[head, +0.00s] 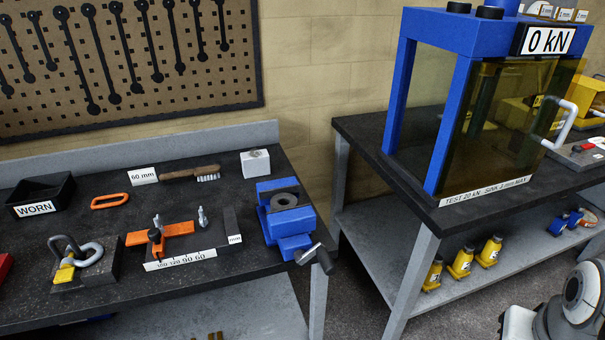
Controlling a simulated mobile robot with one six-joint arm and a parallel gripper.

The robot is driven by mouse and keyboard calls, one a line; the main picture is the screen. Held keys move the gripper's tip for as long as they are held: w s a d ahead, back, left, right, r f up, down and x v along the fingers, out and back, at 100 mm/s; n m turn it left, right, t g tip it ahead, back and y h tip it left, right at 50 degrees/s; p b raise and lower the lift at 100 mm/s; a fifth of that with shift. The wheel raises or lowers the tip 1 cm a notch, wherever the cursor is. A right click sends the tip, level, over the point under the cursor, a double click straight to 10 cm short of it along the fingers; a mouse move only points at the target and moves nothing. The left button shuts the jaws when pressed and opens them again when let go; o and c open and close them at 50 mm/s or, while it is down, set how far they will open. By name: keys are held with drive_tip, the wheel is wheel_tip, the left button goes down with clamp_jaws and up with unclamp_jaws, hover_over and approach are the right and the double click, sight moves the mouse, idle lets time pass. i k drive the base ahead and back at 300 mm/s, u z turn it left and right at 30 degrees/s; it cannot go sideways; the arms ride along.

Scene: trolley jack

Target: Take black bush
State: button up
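A dark grey ring-shaped part with a hole, which looks like the bush (284,201), sits at the blue vise (293,244) on the right end of the left bench. It appears to lie between the vise jaws, hole facing up; its lower part is hidden. The vise handle sticks out past the bench's front edge. No other clear black bush shows. My gripper is not in view; only a white and dark part of my arm shows at the bottom right corner.
The left bench (140,285) also holds a WORN bin (38,212), shackles (78,258), an orange clamp fixture (165,238), a wire brush (190,174) and a small white block (255,163). A blue press (432,130) reading 0 kN stands on the right bench, above several yellow jacks (460,263).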

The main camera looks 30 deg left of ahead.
sight(280, 202)
drive_tip(key=u, duration=0.65)
drive_tip(key=k, duration=0.1)
drive_tip(key=u, duration=0.9)
drive_tip(key=i, duration=1)
